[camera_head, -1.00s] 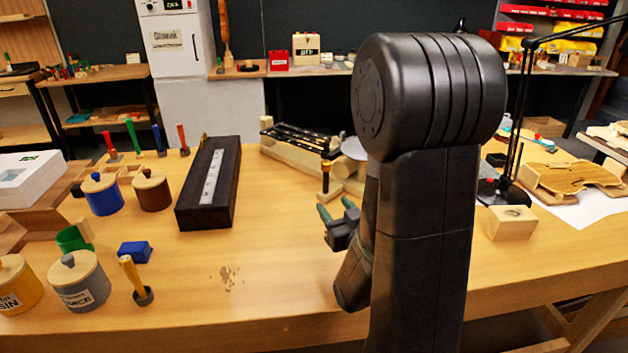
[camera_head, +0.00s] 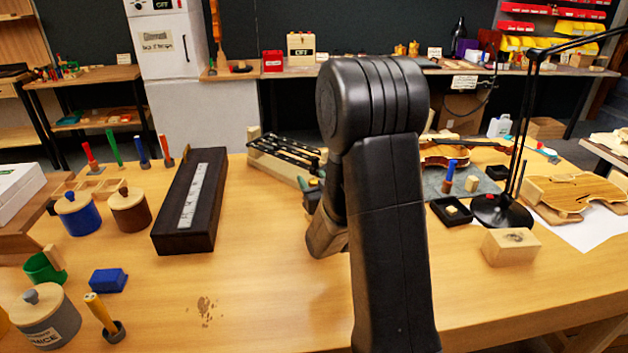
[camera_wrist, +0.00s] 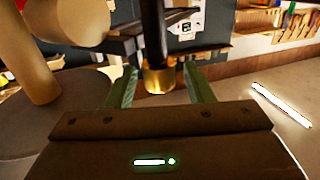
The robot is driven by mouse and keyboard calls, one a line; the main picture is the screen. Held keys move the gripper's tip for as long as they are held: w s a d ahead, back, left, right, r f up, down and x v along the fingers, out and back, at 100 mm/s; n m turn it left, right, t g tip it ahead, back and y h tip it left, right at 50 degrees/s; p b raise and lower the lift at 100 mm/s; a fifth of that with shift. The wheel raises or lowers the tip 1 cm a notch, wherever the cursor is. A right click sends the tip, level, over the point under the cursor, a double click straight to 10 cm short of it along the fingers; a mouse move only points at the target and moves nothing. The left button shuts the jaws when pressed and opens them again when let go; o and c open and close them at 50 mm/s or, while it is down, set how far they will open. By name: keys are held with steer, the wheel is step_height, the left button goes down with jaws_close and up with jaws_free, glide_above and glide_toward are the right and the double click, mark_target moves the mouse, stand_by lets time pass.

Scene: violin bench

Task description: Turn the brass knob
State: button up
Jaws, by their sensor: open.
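The brass knob (camera_wrist: 157,79) shows in the wrist view as a short gold cylinder at the lower end of a dark upright rod. My gripper (camera_wrist: 161,75) is open, with one green finger to each side of the knob and visible gaps between. I cannot tell how deep the knob sits between the fingers. In the head view my gripper (camera_head: 309,184) is partly hidden by my arm, at the near right end of a wooden fixture with black bars (camera_head: 284,155). The knob is hidden there.
A long dark case (camera_head: 217,225) lies left of the fixture. A desk lamp (camera_head: 502,210) and a wooden block (camera_head: 510,247) stand to the right. In the wrist view, a pale wooden cylinder (camera_wrist: 68,20) is close at upper left. The bench's front middle is clear.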

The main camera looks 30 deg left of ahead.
steer(key=c, duration=1)
steer(key=shift+o, duration=0.2)
steer(key=shift+a+f+m+t+h+b, duration=0.1)
steer(key=shift+m+t+h+b, duration=0.35)
steer(key=shift+b, duration=0.2)
steer(key=shift+m+t+h+b, duration=0.25)
steer(key=shift+t+b, duration=0.05)
steer(key=shift+t, duration=0.05)
steer(key=m+t+h, duration=0.2)
steer(key=h, duration=0.1)
steer(key=shift+m+t, duration=0.4)
steer(key=m+t+h, duration=0.1)
steer(key=h, duration=0.1)
steer(key=m+h+p, duration=0.1)
steer(key=h, duration=0.1)
steer(key=m+t+h+p, duration=0.1)
steer(key=shift+r+m+t+h, duration=0.3)
steer(key=shift+m+h, duration=0.1)
steer(key=shift+f+m+t+h+p, duration=0.15)
steer(key=shift+m+h+p, duration=0.65)
steer(key=shift+h, duration=0.6)
steer(key=shift+r+m+t+h+p, duration=0.15)
steer(key=shift+m+h+p, duration=0.45)
steer(key=shift+m+h, duration=0.6)
steer(key=shift+f+h, duration=0.15)
steer(key=shift+h, duration=0.35)
